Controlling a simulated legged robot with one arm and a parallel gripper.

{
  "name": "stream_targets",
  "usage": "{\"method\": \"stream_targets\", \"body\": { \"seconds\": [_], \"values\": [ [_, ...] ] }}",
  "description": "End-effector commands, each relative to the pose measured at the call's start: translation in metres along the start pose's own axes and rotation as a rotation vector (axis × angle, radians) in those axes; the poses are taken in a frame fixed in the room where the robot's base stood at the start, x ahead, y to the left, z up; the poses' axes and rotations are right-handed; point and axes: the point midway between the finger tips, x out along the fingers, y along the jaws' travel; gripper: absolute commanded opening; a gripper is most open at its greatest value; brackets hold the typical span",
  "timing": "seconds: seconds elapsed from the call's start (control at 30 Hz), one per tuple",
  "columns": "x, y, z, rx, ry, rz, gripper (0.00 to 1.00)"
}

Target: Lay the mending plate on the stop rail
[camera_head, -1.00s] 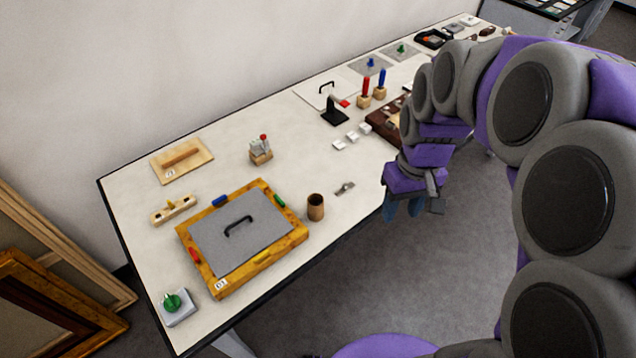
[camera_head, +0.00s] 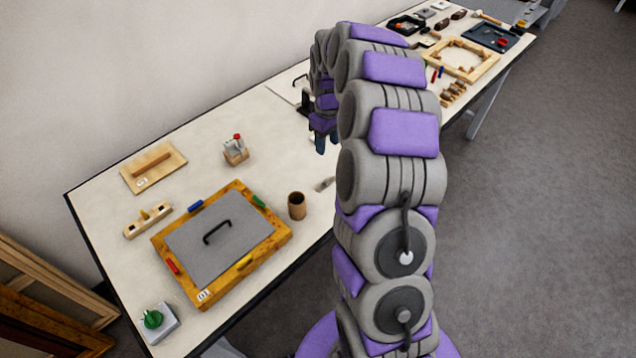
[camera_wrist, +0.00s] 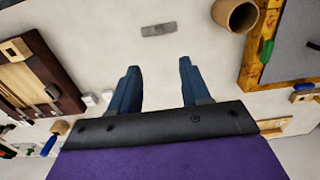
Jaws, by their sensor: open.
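The mending plate (camera_head: 325,183) appears to be the small grey metal strip lying flat on the table, right of the brown cup. In the wrist view the plate (camera_wrist: 159,29) lies beyond my fingertips, apart from them. My gripper (camera_head: 326,146) is open and empty above the table; its two blue fingers (camera_wrist: 159,72) are spread in the wrist view. I cannot tell for sure which piece is the stop rail. A raised wooden bar (camera_head: 153,161) runs along a pale board at the back left; a pale wooden block with a yellow peg (camera_head: 147,221) lies nearer.
A brown cup (camera_head: 297,205) stands between the plate and a wooden frame with a grey handled panel (camera_head: 215,243). A small tool holder (camera_head: 235,152) stands behind. A green-knobbed box (camera_head: 157,321) sits at the near corner. White blocks (camera_wrist: 97,99) and a dark brown case (camera_wrist: 38,80) lie left in the wrist view.

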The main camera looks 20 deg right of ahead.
Motion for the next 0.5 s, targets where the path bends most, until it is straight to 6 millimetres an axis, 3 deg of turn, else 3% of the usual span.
{"method": "stream_targets", "body": {
  "seconds": [0.5],
  "values": [
    [0.095,-0.001,0.000,0.001,-0.003,-0.003,0.47]
  ]
}}
